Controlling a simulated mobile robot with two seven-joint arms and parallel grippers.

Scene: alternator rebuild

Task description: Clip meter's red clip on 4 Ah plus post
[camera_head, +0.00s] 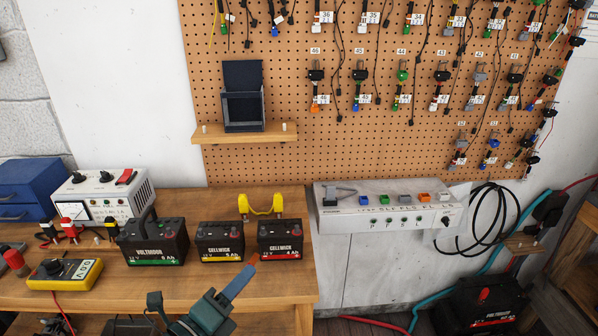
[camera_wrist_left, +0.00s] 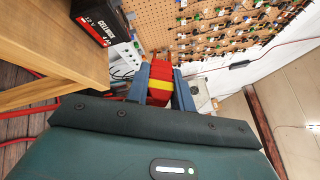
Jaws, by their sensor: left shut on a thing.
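The 4 Ah battery (camera_head: 280,240) is black with a red stripe and stands upright at the right end of the battery row. It also shows in the left wrist view (camera_wrist_left: 98,18), at the upper left. Its plus post is too small to make out. My left gripper (camera_head: 250,265) is just in front of this battery, shut on a red piece with a yellow band (camera_wrist_left: 160,86), which looks like the red clip. The clip appears apart from the battery top. The yellow meter (camera_head: 65,274) lies at the bench's left, with a red lead running down. My right gripper is not in view.
The 5 Ah battery (camera_head: 220,242) and 8 Ah battery (camera_head: 154,242) stand to the left. A yellow cradle-like piece (camera_head: 260,206) is behind. A white switch panel (camera_head: 385,208) lies right of the bench (camera_head: 190,281). A charger (camera_head: 103,197) stands at the back left.

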